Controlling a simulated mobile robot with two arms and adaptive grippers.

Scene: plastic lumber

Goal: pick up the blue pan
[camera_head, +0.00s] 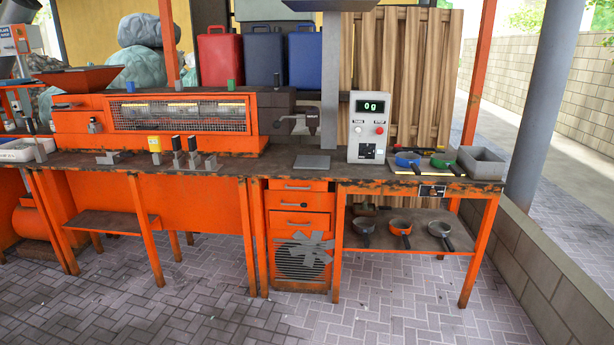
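The blue pan (407,159) sits on the right part of the workbench, to the right of a white scale unit with a display reading 0g (367,127). It appears to rest on a flat plate or tray, with its dark handle pointing toward the front. A green pan (442,161) stands just right of it, its dark handle also toward the front. Neither of my grippers shows in the head view.
A grey open box (481,162) stands at the bench's right end. Several more pans, one orange (399,227), lie on the lower shelf (425,241). An orange machine (160,119) takes up the bench's left part. The paved floor (390,310) in front is clear.

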